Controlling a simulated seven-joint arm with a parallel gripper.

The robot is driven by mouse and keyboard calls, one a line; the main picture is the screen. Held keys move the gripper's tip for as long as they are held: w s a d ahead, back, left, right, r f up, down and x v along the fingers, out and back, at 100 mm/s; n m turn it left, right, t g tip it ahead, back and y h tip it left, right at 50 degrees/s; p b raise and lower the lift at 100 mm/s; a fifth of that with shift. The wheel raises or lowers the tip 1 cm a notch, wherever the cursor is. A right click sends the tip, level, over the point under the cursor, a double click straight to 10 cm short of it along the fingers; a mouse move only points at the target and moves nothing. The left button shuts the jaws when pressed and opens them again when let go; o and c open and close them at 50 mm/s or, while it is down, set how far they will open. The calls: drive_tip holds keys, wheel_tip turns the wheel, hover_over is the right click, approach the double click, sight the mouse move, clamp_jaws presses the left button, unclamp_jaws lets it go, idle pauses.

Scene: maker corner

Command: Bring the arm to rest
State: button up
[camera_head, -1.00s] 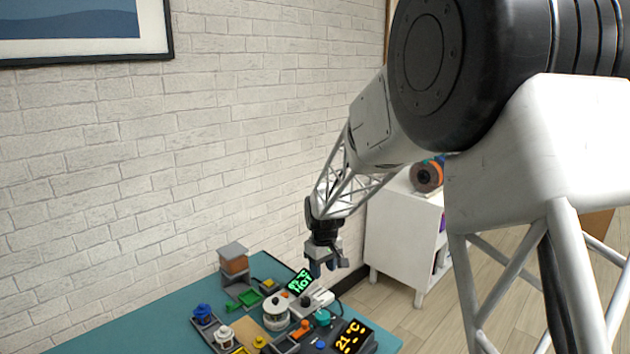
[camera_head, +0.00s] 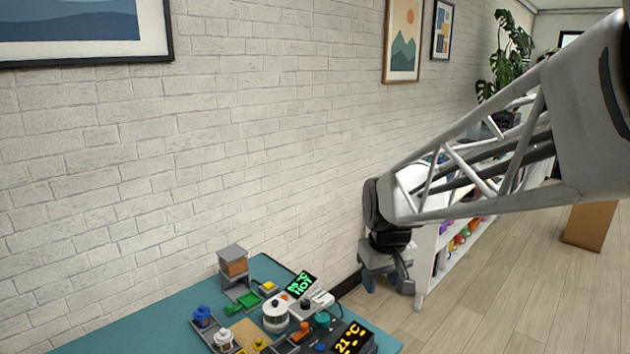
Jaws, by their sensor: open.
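My gripper (camera_head: 388,285) hangs from my arm at the right of the teal table (camera_head: 150,325), in front of the white shelf and wall base. Its two fingers are apart, pointing down, with nothing seen between them. It appears clear of the table and everything on it.
On the table are a device reading 85 °C HOT (camera_head: 301,284), a device reading 21 °C (camera_head: 354,337), a white round pot (camera_head: 276,314), a grey and brown stand (camera_head: 234,263) and blue-topped part (camera_head: 203,317). A white shelf (camera_head: 428,265) stands behind my arm. Wooden floor (camera_head: 500,300) is free.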

drive_tip(key=s+d+m, duration=0.1)
drive_tip(key=s+d, duration=0.1)
drive_tip(key=s, duration=0.9)
drive_tip(key=s+d+m+t, duration=0.1)
drive_tip(key=s+d+m, duration=0.1)
drive_tip(key=s, duration=0.9)
drive_tip(key=shift+d+r+m, duration=0.3)
drive_tip(key=shift+d, duration=0.35)
